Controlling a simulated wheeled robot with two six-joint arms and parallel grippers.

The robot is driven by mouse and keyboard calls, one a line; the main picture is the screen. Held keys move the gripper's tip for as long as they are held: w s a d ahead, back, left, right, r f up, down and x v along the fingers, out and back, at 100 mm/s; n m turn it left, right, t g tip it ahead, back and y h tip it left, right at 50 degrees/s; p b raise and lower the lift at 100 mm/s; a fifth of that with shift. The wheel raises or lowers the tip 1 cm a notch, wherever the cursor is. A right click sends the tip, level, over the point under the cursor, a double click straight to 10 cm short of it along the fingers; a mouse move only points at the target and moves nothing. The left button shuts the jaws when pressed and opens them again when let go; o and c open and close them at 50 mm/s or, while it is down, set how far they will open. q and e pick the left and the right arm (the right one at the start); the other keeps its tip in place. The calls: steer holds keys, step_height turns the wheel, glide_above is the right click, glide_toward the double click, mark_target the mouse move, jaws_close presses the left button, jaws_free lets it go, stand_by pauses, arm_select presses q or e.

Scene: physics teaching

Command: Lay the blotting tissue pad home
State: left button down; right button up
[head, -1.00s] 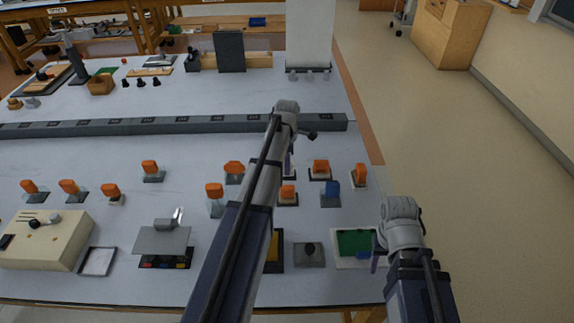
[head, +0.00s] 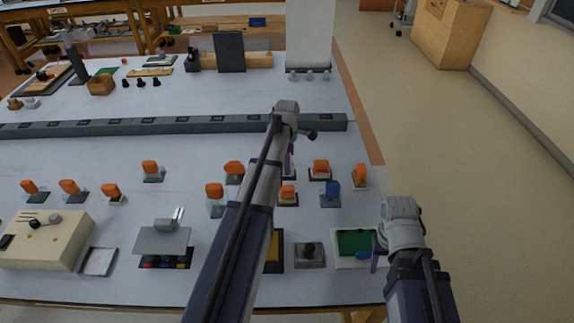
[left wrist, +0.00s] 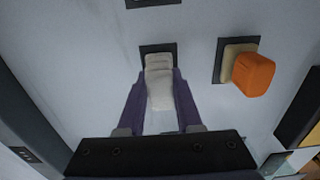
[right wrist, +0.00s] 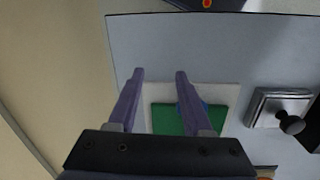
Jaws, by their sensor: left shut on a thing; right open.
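The blotting tissue pad, a pale off-white folded block (left wrist: 160,78), is between the purple fingers of my left gripper (left wrist: 162,82), which is shut on it. The pad's far end overlaps a dark square base (left wrist: 146,49) on the table; I cannot tell whether it touches the base. In the head view my left forearm hides the pad, and only a bit of a purple finger shows. My right gripper (right wrist: 159,73) is open and empty, above the table's front right, by a white tray (right wrist: 229,92) with a green inset (right wrist: 170,120).
An orange-topped block (left wrist: 253,74) stands on its own dark base right of the pad. Several similar orange-topped pieces and a blue one (head: 332,188) stand around. A long grey rail (head: 180,126) crosses behind. A knobbed metal block (right wrist: 280,107) is beside the tray.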

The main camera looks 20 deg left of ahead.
arm_select(q)
steer(key=shift+f, duration=0.3)
arm_select(e)
steer(key=shift+f, duration=0.35)
arm_select(q)
steer(key=c, duration=0.5)
jaws_free()
steer(key=shift+r, duration=0.1)
arm_select(e)
steer(key=shift+r, duration=0.15)
arm_select(q)
step_height(320, 180, up, 8)
steer(key=p, duration=0.7)
arm_select(e)
step_height(320, 180, up, 8)
steer(key=shift+f, duration=0.2)
arm_select(q)
steer(key=shift+s+d, duration=0.1)
